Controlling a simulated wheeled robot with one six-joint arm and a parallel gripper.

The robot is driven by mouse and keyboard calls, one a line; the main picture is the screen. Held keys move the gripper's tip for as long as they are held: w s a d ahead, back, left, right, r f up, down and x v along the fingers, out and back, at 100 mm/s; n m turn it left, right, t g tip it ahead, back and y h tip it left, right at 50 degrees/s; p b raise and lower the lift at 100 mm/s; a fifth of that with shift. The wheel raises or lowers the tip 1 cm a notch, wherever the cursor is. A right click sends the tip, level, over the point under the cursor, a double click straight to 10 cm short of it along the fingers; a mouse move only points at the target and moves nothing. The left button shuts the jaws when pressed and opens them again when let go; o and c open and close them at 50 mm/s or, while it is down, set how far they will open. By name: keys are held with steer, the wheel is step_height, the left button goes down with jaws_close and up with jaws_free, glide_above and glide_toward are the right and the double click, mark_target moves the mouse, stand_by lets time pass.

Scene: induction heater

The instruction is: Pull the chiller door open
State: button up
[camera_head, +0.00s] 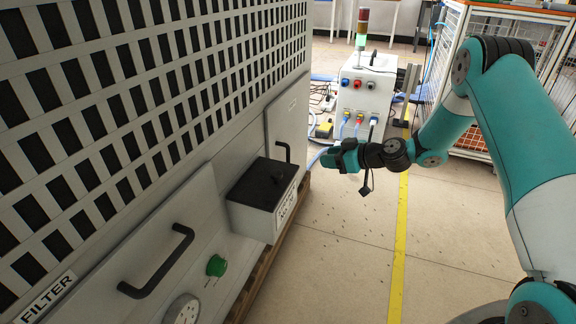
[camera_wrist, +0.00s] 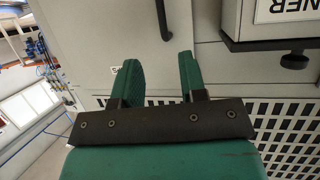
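A pale grey door panel (camera_head: 286,112) with a black bar handle (camera_head: 284,150) is on the far end of the large grey cabinet. No readable label shows which panel is the chiller door. My gripper (camera_head: 328,159) is to the right of this handle and apart from it. In the wrist view my gripper (camera_wrist: 158,75) has its two green fingers spread, with nothing between them. A dark handle bar (camera_wrist: 163,18) shows beyond the fingertips, between the lines of the fingers, in front of a grey panel (camera_wrist: 115,35). It is not touched.
A black-topped box (camera_head: 265,190) with a knob juts from the cabinet, nearer than the handle. A nearer panel (camera_head: 165,235) has another black handle (camera_head: 158,262), with a green knob (camera_head: 216,266) beside it. A white unit (camera_head: 365,92) with cables stands behind my gripper.

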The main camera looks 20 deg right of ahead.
mark_target(288, 159)
steer(key=shift+b+x, duration=2.3)
steer(key=shift+x, duration=5.45)
steer(key=shift+s, duration=0.1)
steer(key=shift+c, duration=0.5)
jaws_close()
